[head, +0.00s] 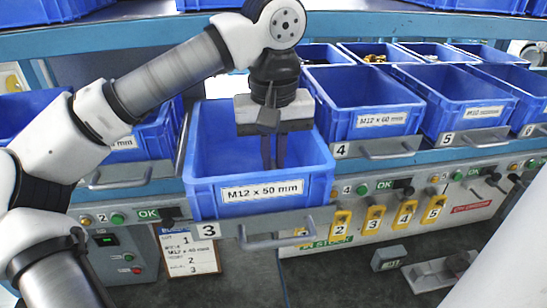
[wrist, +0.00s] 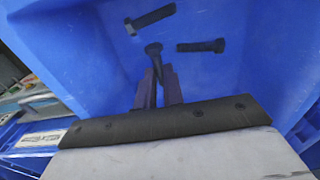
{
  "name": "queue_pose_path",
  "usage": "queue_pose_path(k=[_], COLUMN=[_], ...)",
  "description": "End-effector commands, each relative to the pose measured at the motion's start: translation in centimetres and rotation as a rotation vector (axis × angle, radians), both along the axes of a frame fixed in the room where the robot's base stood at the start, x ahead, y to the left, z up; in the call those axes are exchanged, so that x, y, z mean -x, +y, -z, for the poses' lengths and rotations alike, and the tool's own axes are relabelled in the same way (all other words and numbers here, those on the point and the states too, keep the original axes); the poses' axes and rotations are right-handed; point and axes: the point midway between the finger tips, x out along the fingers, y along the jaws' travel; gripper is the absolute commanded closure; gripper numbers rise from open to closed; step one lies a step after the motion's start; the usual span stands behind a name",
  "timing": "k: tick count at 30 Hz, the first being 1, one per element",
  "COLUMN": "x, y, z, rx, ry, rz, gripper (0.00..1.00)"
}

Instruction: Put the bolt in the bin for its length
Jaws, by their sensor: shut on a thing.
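My gripper (head: 272,165) reaches down into a blue bin (head: 206,207) labelled "M12 x 50 mm", above the number 3. The fingertips are below the bin's rim. In the wrist view my gripper (wrist: 158,88) is shut on a dark bolt (wrist: 154,50), whose head shows just beyond the fingertips. Two other dark bolts, one upper (wrist: 152,18) and one to the right (wrist: 201,46), lie apart on the blue bin floor. Whether the held bolt touches the floor I cannot tell. The head view does not show the bolts inside this bin.
Bin 4 (head: 345,128), labelled "M12 x 60 mm", stands to the right, with bin 5 (head: 440,131) and bin 6 beyond. Another blue bin (head: 152,138) stands at left, partly behind my arm. A clipboard (head: 189,252) hangs below, with yellow numbered tags (head: 374,219) to its right.

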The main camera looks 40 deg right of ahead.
Motion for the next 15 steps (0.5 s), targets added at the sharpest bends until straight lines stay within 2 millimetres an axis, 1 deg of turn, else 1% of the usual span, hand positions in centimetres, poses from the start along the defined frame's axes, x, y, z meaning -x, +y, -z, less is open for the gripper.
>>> queue_pose_path(k=[1,4,11,15], x=[0.0,0.0,0.0,0.0], y=[0.1,0.1,0.0,0.0], z=[0.6,1.4,1.5,2.0], rx=[0.000,0.000,0.001,0.001], ry=[0.002,0.001,0.000,0.000], rz=[0.001,0.001,0.001,0.001], gripper=[1.00,1.00,1.00,1.00])
